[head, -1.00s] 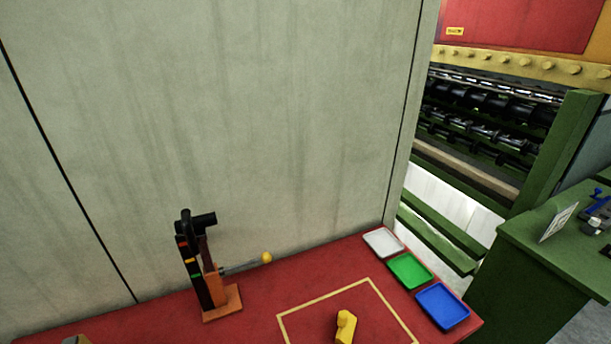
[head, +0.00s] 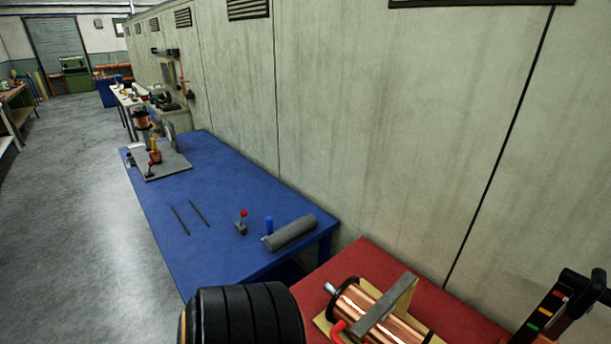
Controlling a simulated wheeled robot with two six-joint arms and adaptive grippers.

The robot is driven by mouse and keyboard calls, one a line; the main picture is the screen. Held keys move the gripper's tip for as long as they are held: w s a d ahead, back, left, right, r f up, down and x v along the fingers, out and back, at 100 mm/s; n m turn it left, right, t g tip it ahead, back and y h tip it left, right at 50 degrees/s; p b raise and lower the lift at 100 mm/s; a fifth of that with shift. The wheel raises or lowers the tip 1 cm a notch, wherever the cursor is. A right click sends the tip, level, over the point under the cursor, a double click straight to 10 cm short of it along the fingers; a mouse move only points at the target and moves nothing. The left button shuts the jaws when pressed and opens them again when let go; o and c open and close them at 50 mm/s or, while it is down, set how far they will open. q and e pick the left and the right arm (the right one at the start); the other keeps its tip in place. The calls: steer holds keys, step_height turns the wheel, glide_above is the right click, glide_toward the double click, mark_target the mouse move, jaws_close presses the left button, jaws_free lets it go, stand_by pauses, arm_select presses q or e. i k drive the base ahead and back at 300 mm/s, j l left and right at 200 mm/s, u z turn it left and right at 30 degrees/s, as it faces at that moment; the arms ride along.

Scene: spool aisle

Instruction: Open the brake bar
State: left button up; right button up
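A copper-wound spool (head: 405,327) lies on a tan cradle (head: 325,322) on the red table (head: 315,283), at the bottom right of the head view. A grey bar (head: 386,304) crosses over the top of the spool at a slant; it looks like the brake bar. A red curved piece (head: 338,329), perhaps its handle, shows at the front left of the spool, partly cut off by the picture edge.
A blue table (head: 165,222) on the left holds a grey roll (head: 290,233), a red-knobbed lever (head: 242,222) and two dark rods. Open floor lies left.

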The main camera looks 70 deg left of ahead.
mark_target(386, 304)
steer(key=u, duration=1.65)
